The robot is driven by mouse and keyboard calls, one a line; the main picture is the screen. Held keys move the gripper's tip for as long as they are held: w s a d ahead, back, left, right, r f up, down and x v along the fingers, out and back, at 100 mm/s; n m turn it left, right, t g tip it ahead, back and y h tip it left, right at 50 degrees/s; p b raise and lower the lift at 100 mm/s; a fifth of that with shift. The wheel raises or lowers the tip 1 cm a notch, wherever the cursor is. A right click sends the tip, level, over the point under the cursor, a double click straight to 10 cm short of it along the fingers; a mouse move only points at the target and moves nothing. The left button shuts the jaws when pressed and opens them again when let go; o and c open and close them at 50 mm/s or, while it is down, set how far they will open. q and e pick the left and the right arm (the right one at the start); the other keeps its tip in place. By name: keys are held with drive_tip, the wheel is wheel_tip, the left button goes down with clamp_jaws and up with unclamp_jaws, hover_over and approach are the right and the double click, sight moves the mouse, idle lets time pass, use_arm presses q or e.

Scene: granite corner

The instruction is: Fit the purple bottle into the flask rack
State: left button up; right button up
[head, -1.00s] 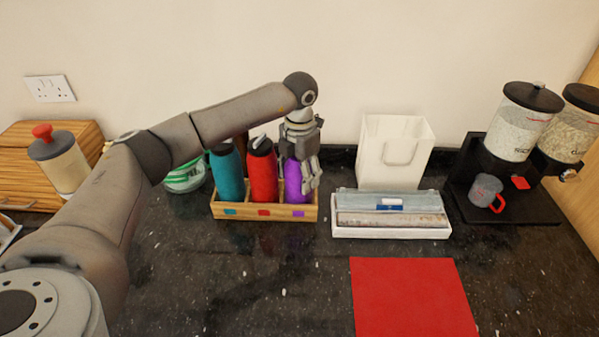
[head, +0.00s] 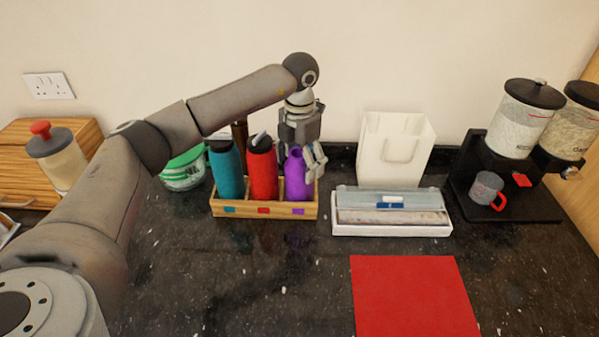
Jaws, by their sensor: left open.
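The purple bottle (head: 296,177) stands upright in the right compartment of the wooden flask rack (head: 243,211), behind the purple mark. A teal bottle (head: 227,172) and a red bottle (head: 262,170) stand in the left and middle compartments. My left gripper (head: 312,160) is open at the top of the purple bottle, behind and to its right. The gripper partly overlaps the bottle's upper right side; whether it touches cannot be told. My right gripper is out of view.
A white tray with boxes (head: 392,230) lies right of the rack, with a white bag-shaped holder (head: 394,150) behind it. Dispensers (head: 522,118) and a grey mug (head: 486,188) stand at right. A red mat (head: 412,297) lies in front. The dark counter before the rack is clear.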

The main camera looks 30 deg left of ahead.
use_arm(q)
wheel_tip(320, 180, up, 9)
drive_tip(key=b, duration=0.1)
drive_tip(key=shift+b, duration=0.3)
drive_tip(key=shift+r, duration=0.1)
